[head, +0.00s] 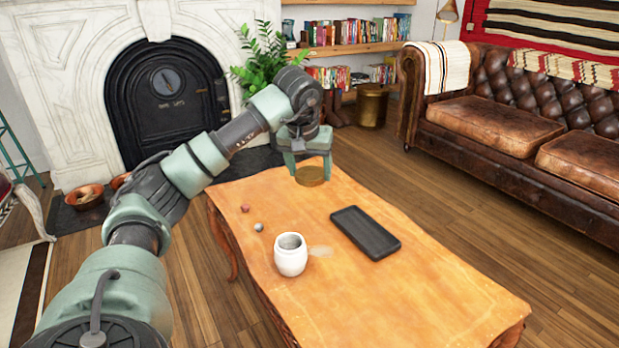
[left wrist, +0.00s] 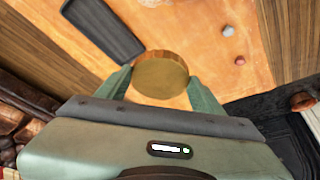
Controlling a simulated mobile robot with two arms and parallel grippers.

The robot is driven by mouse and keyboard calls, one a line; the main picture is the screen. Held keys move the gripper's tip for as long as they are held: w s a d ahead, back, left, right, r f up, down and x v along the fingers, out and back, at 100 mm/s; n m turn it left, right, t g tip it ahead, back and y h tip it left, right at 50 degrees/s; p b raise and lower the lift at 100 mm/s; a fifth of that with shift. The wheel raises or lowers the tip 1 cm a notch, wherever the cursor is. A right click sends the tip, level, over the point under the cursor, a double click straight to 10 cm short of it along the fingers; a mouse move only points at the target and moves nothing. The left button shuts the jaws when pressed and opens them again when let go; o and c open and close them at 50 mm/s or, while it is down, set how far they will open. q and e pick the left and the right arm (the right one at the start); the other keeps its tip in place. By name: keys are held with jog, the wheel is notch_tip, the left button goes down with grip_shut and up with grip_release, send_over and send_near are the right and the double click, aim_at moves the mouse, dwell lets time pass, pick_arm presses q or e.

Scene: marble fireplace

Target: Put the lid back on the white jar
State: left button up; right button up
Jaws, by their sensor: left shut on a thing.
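The white jar (head: 290,255) stands upright and open-topped on the wooden table, towards the table's near left part in the head view. The round brown-gold lid (head: 310,176) is at the far end of the table, between the fingers of my left gripper (head: 308,170). The left wrist view shows the lid (left wrist: 160,75) held between the two green fingertips of my left gripper (left wrist: 160,88). My left gripper is shut on the lid, well apart from the jar. I cannot tell whether the lid still touches the table. My right gripper is not in view.
A dark rectangular tray (head: 365,233) lies on the table (head: 420,300) right of the jar. Two small balls, one reddish (head: 245,208) and one grey (head: 258,227), lie left of it. A leather sofa (head: 500,130) stands at the right, apart from the table.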

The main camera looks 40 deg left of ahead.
pick_arm(q)
jog(key=shift+r, duration=0.2)
jog(key=s+d+f+m, duration=0.2)
jog(key=s+d+f, duration=0.1)
jog(key=d, duration=0.6)
jog(key=s+d+f+m+h, duration=0.1)
jog(key=s+d+f+m, duration=0.1)
jog(key=d, duration=0.8)
jog(key=s+d+f+m+h, duration=0.1)
jog(key=s+d+f, duration=0.3)
jog(key=d, duration=0.6)
jog(key=shift+s+d+f+m+t, duration=0.3)
jog(key=shift+s+f+m, duration=0.1)
jog(key=shift+s, duration=0.85)
